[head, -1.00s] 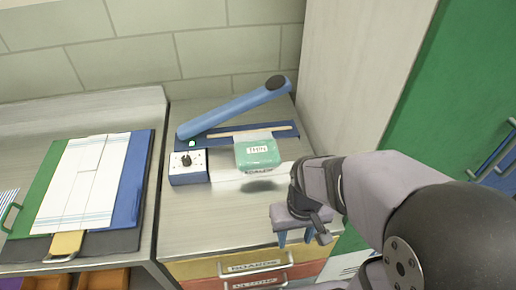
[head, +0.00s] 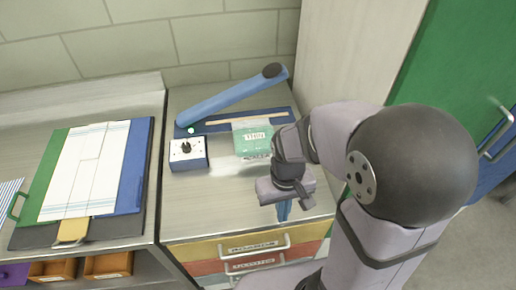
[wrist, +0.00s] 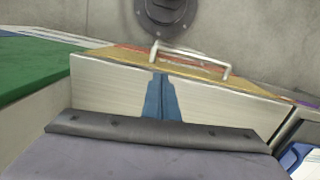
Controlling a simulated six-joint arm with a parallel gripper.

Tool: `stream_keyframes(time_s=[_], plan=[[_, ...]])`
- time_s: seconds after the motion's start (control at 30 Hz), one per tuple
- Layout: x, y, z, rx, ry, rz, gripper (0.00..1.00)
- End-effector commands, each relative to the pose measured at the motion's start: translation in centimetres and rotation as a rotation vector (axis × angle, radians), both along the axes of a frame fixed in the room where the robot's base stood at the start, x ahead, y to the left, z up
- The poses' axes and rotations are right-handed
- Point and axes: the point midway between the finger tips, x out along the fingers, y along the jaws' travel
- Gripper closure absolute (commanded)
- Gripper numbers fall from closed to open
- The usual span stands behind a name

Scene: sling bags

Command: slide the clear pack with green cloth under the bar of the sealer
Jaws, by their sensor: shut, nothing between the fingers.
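The clear pack with green cloth (head: 252,139) lies flat on the metal counter, its far edge at the light strip on the sealer's base. The blue sealer (head: 240,121) stands behind it, and its long blue bar (head: 225,97) is raised at a slant, its dark-capped end up at the right. My gripper (head: 284,213) is shut and empty, fingers down, in front of the pack near the counter's front edge. My wrist partly covers the pack's right side. In the wrist view my shut blue fingers (wrist: 160,97) show against the counter; the pack and sealer are out of that view.
A blue control box with a dark knob (head: 187,153) stands left of the pack. Drawers with handles (head: 255,249) are below the counter's front edge. A folded striped cloth on a board (head: 85,170) lies on the left counter. A pale panel and green cabinet stand at right.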

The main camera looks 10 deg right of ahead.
Motion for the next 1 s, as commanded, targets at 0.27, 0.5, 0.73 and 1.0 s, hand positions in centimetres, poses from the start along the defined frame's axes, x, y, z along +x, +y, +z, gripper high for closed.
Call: stream_keyframes(time_s=[0.27, 0.5, 0.73, 1.0], plan=[[11.3, 2.7, 5.3, 0.01, -0.092, 0.027, 1.0], [16.2, 3.4, 10.7, 0.018, -0.146, -0.032, 1.0], [14.3, 3.1, 11.0, 0.004, -0.064, -0.088, 1.0], [14.3, 3.1, 10.2, 0.004, -0.063, -0.092, 1.0]])
